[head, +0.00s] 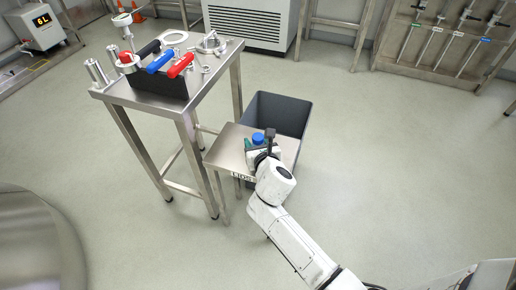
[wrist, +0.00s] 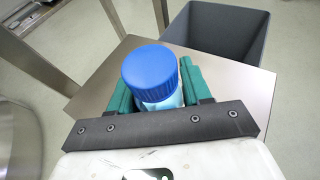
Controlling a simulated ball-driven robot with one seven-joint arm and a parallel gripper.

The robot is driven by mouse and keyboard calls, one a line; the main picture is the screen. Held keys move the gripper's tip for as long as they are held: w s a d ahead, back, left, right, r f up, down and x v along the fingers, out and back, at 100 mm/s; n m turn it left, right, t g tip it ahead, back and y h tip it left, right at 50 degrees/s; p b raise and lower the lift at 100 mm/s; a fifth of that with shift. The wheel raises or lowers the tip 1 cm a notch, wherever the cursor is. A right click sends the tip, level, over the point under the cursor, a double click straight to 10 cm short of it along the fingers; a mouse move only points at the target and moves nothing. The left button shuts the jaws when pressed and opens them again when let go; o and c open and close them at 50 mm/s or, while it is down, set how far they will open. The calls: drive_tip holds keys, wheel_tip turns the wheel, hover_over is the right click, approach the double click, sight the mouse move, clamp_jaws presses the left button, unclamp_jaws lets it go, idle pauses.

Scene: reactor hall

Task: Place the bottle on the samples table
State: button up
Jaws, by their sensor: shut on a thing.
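The bottle has a blue cap (wrist: 150,72) and a pale body; in the head view its cap (head: 258,138) shows just above my gripper (head: 257,146). In the wrist view my gripper (wrist: 156,88) is shut on the bottle, with a green finger on each side below the cap. The bottle looks upright over a low steel table (head: 226,153). Whether its base touches the top is hidden. Lettering on this table's front edge is partly covered by my arm and looks like "LIDS". I can make out no "samples" label.
A taller steel table (head: 120,92) stands left of the low one, with a dark tool caddy (head: 158,84), metal parts and rings. A dark open bin (head: 285,112) is behind the low table at right. The floor to the right is clear.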

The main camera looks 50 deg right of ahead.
sight(257, 135)
drive_tip(key=shift+c, duration=0.8)
drive_tip(key=shift+r, duration=0.15)
drive_tip(key=shift+r+p, duration=0.55)
wheel_tip(257, 135, up, 2)
drive_tip(key=shift+r+p, duration=0.15)
drive_tip(key=shift+p, duration=0.7)
drive_tip(key=s+a+r+p, duration=0.2)
drive_tip(key=s+r, duration=0.2)
drive_tip(key=s, duration=0.2)
drive_tip(key=s+a+r+p, duration=0.2)
drive_tip(key=s+r+p, duration=0.1)
drive_tip(key=s+r, duration=0.2)
drive_tip(key=shift+s+r, duration=0.2)
drive_tip(key=shift+s, duration=1.05)
